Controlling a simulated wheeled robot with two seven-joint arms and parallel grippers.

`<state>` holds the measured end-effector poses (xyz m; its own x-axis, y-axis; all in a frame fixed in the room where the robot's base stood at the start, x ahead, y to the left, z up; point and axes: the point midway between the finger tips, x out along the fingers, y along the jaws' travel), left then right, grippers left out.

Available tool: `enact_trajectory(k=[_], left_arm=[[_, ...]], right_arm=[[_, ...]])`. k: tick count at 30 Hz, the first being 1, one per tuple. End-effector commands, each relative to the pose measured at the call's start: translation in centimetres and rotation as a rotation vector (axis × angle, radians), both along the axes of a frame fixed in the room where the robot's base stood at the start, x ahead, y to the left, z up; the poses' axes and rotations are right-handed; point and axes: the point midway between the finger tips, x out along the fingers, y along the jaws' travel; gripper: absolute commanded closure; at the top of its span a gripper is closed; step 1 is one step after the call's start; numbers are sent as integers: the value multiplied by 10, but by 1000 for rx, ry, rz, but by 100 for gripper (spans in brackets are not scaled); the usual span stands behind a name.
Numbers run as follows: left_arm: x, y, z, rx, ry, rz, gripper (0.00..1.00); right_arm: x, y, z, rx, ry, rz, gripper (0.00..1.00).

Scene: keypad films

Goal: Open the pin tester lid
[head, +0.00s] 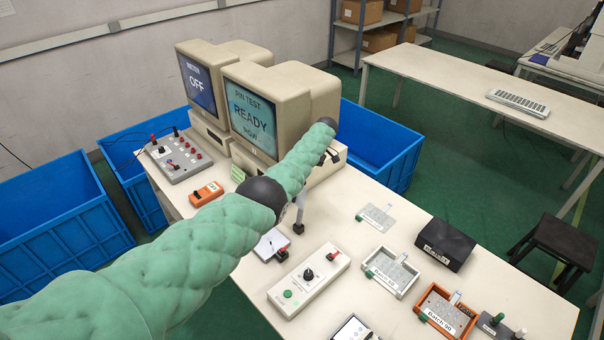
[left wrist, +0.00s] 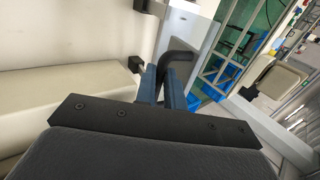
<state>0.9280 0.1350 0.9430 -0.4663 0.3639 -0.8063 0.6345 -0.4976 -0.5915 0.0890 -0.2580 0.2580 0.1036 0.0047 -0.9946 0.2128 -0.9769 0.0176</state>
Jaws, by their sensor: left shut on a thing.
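My left arm crosses the head view and reaches toward the cream monitor reading PIN TEST READY (head: 252,112). My left gripper shows only as small dark parts (head: 327,157) beyond the forearm. In the left wrist view its blue fingers (left wrist: 171,88) are shut on a bent black handle (left wrist: 180,59). A pale grey frame (left wrist: 197,35) runs beside the handle; I cannot tell for sure that it is the pin tester lid. A grey upright piece (head: 299,212) shows just beside my arm. Most of the tester is hidden by my arm. My right gripper is not in view.
The white table holds a switch box (head: 309,280), an orange meter (head: 206,194), a grey control panel (head: 173,156), a black box (head: 445,244), a grey tray (head: 391,272) and an orange tray (head: 446,311). Blue crates (head: 375,145) stand beside the table.

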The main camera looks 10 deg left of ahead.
Motion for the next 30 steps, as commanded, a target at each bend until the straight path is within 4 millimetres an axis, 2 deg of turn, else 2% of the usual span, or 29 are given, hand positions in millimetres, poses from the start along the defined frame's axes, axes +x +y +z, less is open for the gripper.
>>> enact_trajectory(k=[1, 6, 7, 10, 18, 30], left_arm=[[-2, -2, -8, -4, 1, -1, 100], [-2, -2, -7, -5, -1, -3, 100], [-2, -2, -7, -5, -1, -3, 85], [-1, -2, -6, -4, -2, -2, 68], [0, -1, -2, -3, -4, -1, 68], [3, 5, 9, -2, -5, 0, 68]], right_arm=[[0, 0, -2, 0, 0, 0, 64], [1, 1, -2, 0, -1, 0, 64], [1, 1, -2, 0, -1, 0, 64], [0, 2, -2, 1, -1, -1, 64], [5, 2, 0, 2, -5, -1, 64], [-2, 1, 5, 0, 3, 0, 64]])
